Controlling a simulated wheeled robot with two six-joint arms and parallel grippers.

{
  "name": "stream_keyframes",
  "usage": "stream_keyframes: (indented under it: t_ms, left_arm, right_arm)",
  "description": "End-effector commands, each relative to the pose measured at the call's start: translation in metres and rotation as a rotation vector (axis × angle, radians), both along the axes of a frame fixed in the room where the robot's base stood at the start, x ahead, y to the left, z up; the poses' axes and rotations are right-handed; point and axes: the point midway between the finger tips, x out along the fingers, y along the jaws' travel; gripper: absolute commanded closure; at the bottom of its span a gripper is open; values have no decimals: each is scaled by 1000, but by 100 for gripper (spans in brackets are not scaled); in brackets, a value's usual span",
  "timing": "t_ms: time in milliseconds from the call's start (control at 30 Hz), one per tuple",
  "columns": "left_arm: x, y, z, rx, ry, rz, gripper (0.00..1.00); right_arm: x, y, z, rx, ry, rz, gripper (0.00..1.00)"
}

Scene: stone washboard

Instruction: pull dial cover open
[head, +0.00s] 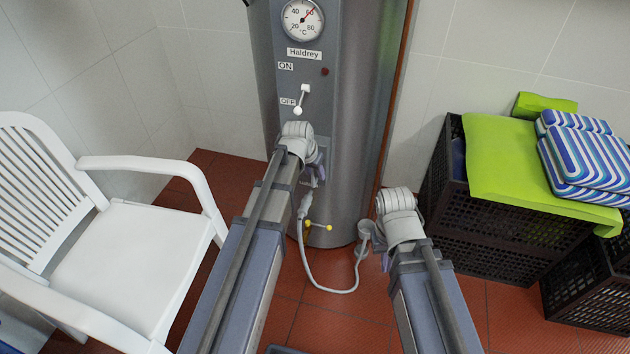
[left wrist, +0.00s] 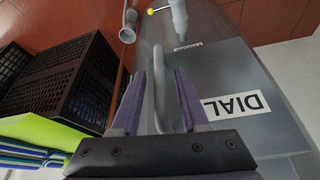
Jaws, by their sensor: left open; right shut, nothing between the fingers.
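The dial cover (left wrist: 218,75) is a grey panel with a white label reading DIAL (left wrist: 236,104), upside down in the left wrist view. A grey loop handle (left wrist: 161,95) stands out from it. My left gripper (left wrist: 160,72) is open, with one purple finger on each side of the handle. In the head view my left gripper (head: 318,172) is at the front of the grey boiler (head: 345,110), and my arm hides most of the cover. My right gripper (head: 385,262) is shut and empty, low and right of the boiler, its fingertips mostly hidden.
Above the cover are a temperature gauge (head: 302,19) and an ON/OFF switch (head: 301,100). A white cable (head: 335,290) and yellow valve (head: 318,226) are below. A white chair (head: 130,240) stands left; black crates (head: 490,225) with towels stand right.

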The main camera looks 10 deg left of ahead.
Motion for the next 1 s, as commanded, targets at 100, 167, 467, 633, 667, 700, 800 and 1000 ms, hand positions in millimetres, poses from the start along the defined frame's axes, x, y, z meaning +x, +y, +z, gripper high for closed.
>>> stream_keyframes:
  t_ms: [100, 167, 467, 633, 667, 700, 800, 1000]
  left_arm:
    - [4, -1, -11, 0, 0, 0, 55]
    - [5, -1, -12, 0, 0, 0, 55]
    - [4, -1, -10, 0, 0, 0, 62]
    - [4, -1, -10, 0, 0, 0, 81]
    - [4, -1, -10, 0, 0, 0, 84]
    - [4, -1, -10, 0, 0, 0, 89]
    - [4, -1, -10, 0, 0, 0, 100]
    - [4, -1, -10, 0, 0, 0, 100]
  right_arm:
    - [0, 0, -11, 0, 0, 0, 100]
    - [0, 0, -12, 0, 0, 0, 100]
    - [0, 0, -10, 0, 0, 0, 100]
    - [0, 0, -10, 0, 0, 0, 100]
    - [0, 0, -10, 0, 0, 0, 100]
    - [0, 0, -10, 0, 0, 0, 100]
    - [0, 0, -10, 0, 0, 0, 100]
    - [0, 0, -10, 0, 0, 0, 100]
